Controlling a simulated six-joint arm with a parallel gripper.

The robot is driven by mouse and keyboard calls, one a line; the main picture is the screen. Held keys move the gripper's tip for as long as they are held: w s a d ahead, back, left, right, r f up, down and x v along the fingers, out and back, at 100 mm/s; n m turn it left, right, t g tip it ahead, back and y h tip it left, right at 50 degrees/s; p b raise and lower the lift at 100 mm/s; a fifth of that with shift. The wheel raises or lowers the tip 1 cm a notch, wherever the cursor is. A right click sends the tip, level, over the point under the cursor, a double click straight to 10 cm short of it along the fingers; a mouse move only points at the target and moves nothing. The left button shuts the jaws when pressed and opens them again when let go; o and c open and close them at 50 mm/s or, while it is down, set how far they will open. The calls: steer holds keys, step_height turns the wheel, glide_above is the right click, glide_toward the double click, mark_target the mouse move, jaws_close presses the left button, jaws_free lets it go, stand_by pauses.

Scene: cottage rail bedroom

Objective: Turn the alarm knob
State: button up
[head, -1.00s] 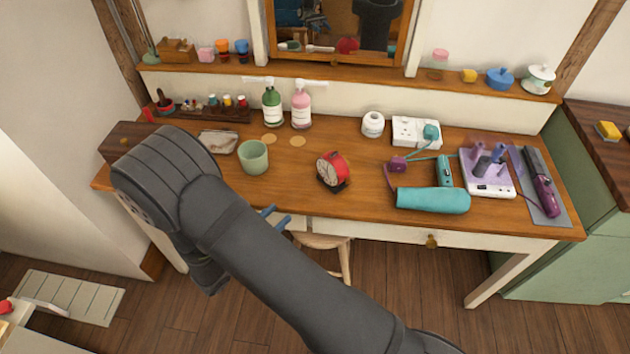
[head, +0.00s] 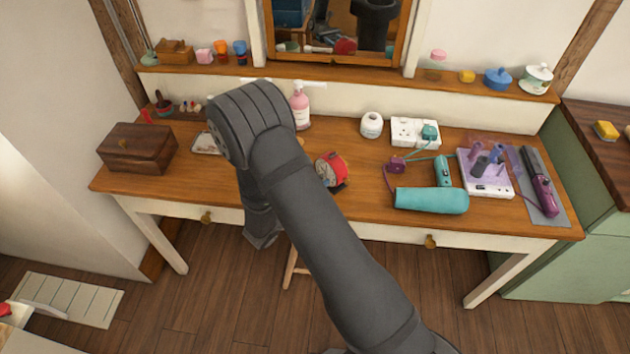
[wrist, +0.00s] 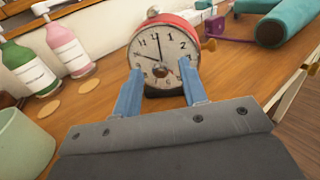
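The red alarm clock (head: 331,168) stands on the wooden dressing table, right of my arm in the head view. In the wrist view the clock (wrist: 164,56) shows its white dial with black numerals and hands.
A pink pump bottle (head: 299,106) stands behind the clock and a teal hair dryer (head: 432,199) lies to its right. A green cup (wrist: 22,142) is at the left in the wrist view. A wooden box (head: 138,148) sits at the table's left end.

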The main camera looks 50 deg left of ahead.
steer(key=shift+w, duration=0.15)
steer(key=shift+c, duration=0.5)
jaws_close()
steer(key=shift+m, duration=0.4)
steer(key=shift+f+m+t, duration=0.15)
steer(key=shift+m+t, duration=0.25)
steer(key=shift+m, duration=2.1)
steer(key=shift+o, duration=0.5)
jaws_free()
